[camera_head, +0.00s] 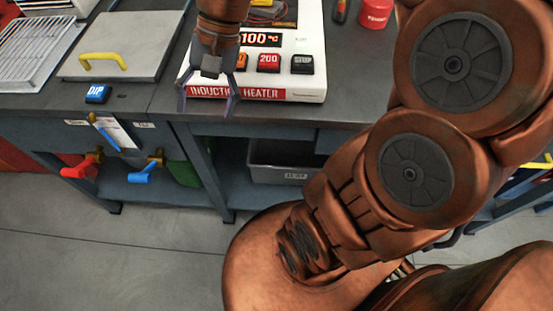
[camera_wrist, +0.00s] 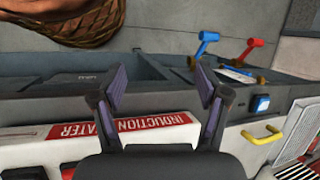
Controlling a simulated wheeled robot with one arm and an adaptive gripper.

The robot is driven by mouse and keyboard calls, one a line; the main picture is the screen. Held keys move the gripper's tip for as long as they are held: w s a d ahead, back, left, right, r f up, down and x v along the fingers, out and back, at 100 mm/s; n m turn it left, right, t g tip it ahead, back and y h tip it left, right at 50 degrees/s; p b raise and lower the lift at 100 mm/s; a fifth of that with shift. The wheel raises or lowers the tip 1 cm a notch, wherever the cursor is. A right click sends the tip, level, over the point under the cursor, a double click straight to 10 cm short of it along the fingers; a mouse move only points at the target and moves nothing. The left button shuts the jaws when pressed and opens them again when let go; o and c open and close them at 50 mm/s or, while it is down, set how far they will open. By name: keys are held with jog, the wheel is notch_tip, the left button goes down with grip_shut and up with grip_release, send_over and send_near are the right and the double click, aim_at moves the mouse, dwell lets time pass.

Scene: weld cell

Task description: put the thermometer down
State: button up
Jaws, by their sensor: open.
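My gripper (camera_head: 207,106) is open at the front edge of the white induction heater (camera_head: 305,92), with its fingers pointing down. In the wrist view my gripper (camera_wrist: 160,85) shows its two fingers spread apart with nothing between them. The heater's red label (camera_wrist: 140,132) lies near the fingers there. I cannot make out a thermometer for certain. A slim blue, yellow-tipped item (camera_head: 104,132) lies against a white paper on the bench front, but I cannot tell what it is. A small dark item (camera_head: 340,10) behind the heater is cut off by the frame.
The heater has a 100 °C display (camera_head: 261,39) and several buttons. A lidded tank with a yellow handle (camera_head: 103,60) and a wire rack (camera_head: 35,50) are on the left. Red (camera_head: 80,168) and blue (camera_head: 146,172) valve levers stick out below. A red can (camera_head: 375,14) stands behind.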

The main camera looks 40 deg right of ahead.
jog(key=s+d+f+n+h, duration=0.2)
jog(key=s+f+n, duration=0.1)
jog(key=s, duration=0.4)
jog(key=s+d+f+n+h, duration=0.2)
jog(key=s+f+n+h, duration=0.1)
jog(key=s+f, duration=0.2)
jog(key=shift+s+d+g, duration=0.3)
jog(key=shift+s+g, duration=0.1)
jog(key=shift+s, duration=0.75)
notch_tip(320, 180, up, 10)
jog(key=p, duration=0.9)
jog(key=shift+f+p, duration=0.15)
jog(key=shift+p, duration=0.15)
dwell(2.6)
